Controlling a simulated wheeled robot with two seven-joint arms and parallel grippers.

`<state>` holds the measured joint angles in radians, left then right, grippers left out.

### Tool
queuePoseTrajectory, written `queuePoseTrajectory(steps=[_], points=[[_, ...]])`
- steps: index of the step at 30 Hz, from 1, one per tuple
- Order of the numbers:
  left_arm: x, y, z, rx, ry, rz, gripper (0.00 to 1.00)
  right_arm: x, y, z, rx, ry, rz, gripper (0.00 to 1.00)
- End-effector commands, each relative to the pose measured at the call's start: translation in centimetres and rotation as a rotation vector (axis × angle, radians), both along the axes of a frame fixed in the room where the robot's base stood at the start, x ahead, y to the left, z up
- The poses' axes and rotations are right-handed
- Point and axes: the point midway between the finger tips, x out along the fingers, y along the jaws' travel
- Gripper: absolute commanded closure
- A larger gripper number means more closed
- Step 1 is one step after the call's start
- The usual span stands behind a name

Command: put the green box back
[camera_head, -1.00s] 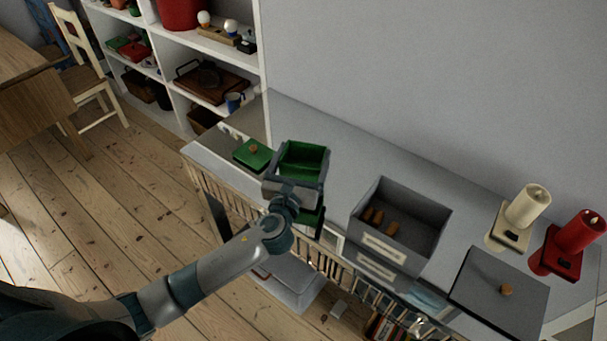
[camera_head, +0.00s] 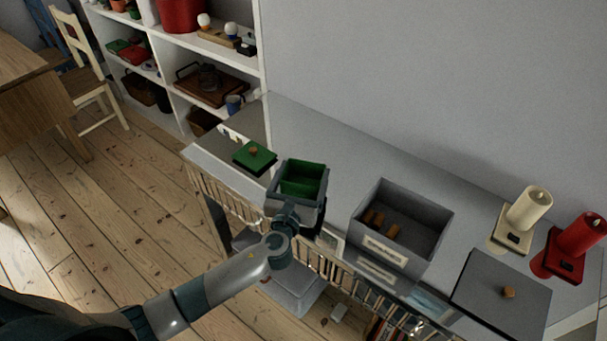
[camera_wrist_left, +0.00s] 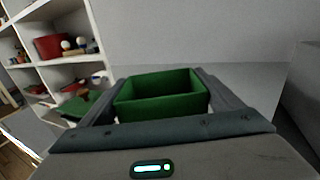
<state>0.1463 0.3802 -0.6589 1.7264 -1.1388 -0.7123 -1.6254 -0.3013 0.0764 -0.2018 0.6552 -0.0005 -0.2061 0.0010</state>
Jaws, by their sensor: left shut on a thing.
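The green box (camera_head: 302,178) is an open, empty-looking box near the front edge of the grey cabinet top. My left gripper (camera_head: 297,190) is shut on it, with a finger along each side. In the left wrist view the green box (camera_wrist_left: 160,96) sits between the two fingers, its opening facing up. Whether its base touches the cabinet top is hidden by the gripper. A green lid (camera_head: 254,157) with a small wooden knob lies on the cabinet to the left of the box. My right gripper is not in view.
A grey open box (camera_head: 437,217) holding a few brown pieces stands to the right. A grey lid (camera_head: 500,294), a cream candle (camera_head: 529,206) and a red candle (camera_head: 580,235) are farther right. A white shelf (camera_head: 258,60) stands at the back left. Cabinet top behind the green box is clear.

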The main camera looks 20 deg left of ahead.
Motion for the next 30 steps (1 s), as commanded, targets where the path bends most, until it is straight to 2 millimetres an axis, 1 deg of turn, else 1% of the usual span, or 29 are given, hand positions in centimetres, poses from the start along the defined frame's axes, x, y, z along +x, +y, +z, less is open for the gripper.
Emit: queuePoseTrajectory(steps=[3,14,15,16,17,29,30], points=[[0.01,-0.02,0.08,0.000,-0.001,0.000,0.37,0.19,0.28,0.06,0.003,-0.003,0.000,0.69],[0.01,-0.02,-0.18,0.000,-0.001,0.000,0.37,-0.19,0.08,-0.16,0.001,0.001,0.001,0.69],[0.01,-0.02,-0.18,0.000,0.000,0.000,0.09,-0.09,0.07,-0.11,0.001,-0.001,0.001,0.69],[0.00,-0.02,-0.16,0.000,0.000,0.000,0.02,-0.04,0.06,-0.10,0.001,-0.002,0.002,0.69],[0.00,-0.02,-0.17,0.000,0.000,0.000,0.00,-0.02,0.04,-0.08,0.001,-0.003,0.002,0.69],[0.01,-0.01,0.16,0.000,-0.001,0.000,0.00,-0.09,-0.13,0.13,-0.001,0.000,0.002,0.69],[-0.27,-0.03,0.00,0.000,0.000,0.000,0.00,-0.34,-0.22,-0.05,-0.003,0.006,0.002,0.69]])
